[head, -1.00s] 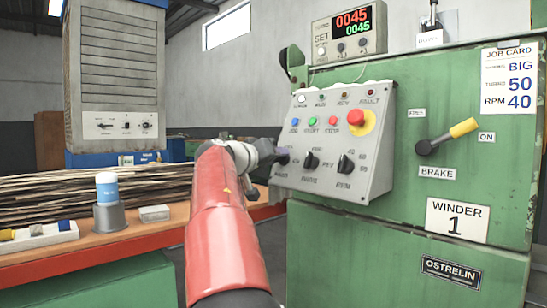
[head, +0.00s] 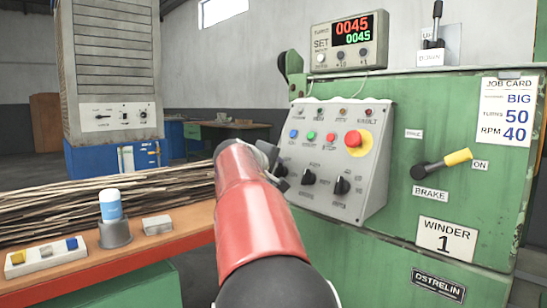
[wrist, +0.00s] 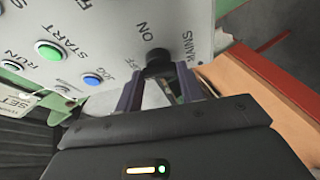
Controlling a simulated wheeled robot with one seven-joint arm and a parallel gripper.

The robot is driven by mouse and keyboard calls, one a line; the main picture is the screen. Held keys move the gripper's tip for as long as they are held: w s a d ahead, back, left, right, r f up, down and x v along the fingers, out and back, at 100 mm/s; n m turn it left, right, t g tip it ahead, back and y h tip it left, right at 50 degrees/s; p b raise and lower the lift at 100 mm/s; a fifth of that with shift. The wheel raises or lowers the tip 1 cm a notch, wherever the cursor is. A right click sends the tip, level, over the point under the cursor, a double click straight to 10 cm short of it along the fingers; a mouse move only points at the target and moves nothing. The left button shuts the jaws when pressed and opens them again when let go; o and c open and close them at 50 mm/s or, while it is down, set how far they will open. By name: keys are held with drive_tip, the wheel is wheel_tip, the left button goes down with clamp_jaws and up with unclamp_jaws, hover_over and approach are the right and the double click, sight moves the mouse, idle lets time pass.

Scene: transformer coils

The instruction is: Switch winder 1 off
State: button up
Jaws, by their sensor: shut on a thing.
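Winder 1 is a green machine (head: 395,230) on the right in the head view, with a grey sloped control panel (head: 335,160). My gripper (head: 279,172) is at the panel's lower left corner. In the wrist view my gripper (wrist: 158,90) is shut on the black mains knob (wrist: 157,59), its fingers on either side of it. ON and OFF are printed beside this knob; I cannot tell which it points to. The top left lamp (head: 300,112) looks dull. The counter display (head: 353,30) is lit, showing 0045 twice.
A red emergency button (head: 353,139) and other black knobs (head: 308,177) sit right of my gripper. A brake lever (head: 442,164) with a yellow grip points toward ON. At left, a bench (head: 165,226) carries a glue-like bottle (head: 110,206) and a small switch box (head: 45,256).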

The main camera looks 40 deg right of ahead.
drive_tip(key=shift+r+n+p, duration=0.15)
drive_tip(key=shift+n+p, duration=0.45)
drive_tip(key=shift+p, duration=0.1)
drive_tip(key=shift+y, duration=0.3)
drive_tip(key=o, duration=1)
drive_tip(key=b+v, duration=0.1)
drive_tip(key=v, duration=0.6)
drive_tip(key=shift+a, duration=0.4)
drive_tip(key=shift+s, duration=0.1)
